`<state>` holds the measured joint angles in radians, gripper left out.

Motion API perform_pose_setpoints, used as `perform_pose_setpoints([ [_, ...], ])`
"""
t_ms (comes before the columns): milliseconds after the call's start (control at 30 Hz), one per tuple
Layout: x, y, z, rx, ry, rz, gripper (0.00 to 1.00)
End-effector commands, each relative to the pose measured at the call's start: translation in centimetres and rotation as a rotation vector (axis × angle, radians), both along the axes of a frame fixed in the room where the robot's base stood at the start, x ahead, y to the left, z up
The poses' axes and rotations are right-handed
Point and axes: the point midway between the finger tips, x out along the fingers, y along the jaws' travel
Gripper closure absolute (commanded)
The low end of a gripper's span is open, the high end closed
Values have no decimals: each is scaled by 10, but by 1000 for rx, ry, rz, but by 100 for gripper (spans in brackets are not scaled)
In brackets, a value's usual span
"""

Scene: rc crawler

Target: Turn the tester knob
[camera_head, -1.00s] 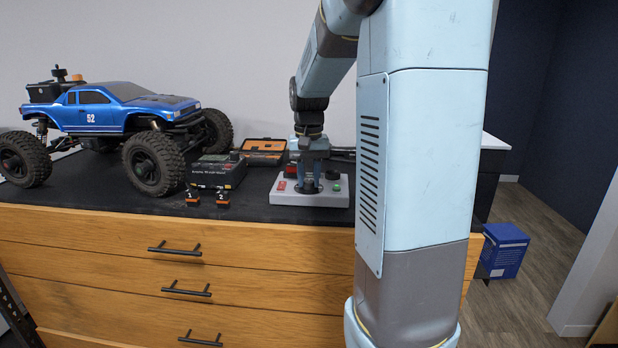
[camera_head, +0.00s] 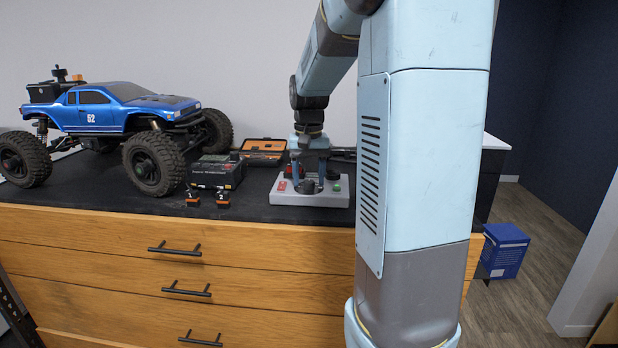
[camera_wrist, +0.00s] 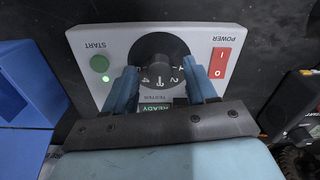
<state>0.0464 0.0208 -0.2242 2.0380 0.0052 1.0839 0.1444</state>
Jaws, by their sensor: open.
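The tester is a grey box (camera_head: 318,199) on the dark cabinet top; its panel (camera_wrist: 192,40) shows upside down in the wrist view. Its round black knob (camera_wrist: 158,52) sits mid-panel beside printed numbers, with a white mark toward the gripper side. My gripper (camera_wrist: 160,70) is open, its two blue fingers on either side of the knob, with gaps visible. In the head view my gripper (camera_head: 308,179) points down over the tester.
A blue RC truck (camera_head: 115,115) stands at the left of the cabinet top. A black box (camera_head: 216,171), two small black-and-orange items (camera_head: 207,198) and an open orange-edged case (camera_head: 263,148) lie between truck and tester. A blue box (camera_head: 504,251) is on the floor.

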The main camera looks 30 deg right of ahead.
Motion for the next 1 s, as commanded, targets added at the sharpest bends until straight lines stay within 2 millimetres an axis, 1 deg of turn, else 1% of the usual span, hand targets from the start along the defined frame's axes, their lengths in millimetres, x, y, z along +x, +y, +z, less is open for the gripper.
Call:
perform_pose_setpoints([
  [167,1,0,24,-1,-5,0,44],
  [400,1,0,72,-1,-4,-1,44],
  [600,1,0,107,-1,-4,-1,44],
  [700,1,0,120,0,-3,-1,44],
  [800,1,0,128,-1,-2,-1,44],
  [1000,1,0,134,0,-1,-1,44],
])
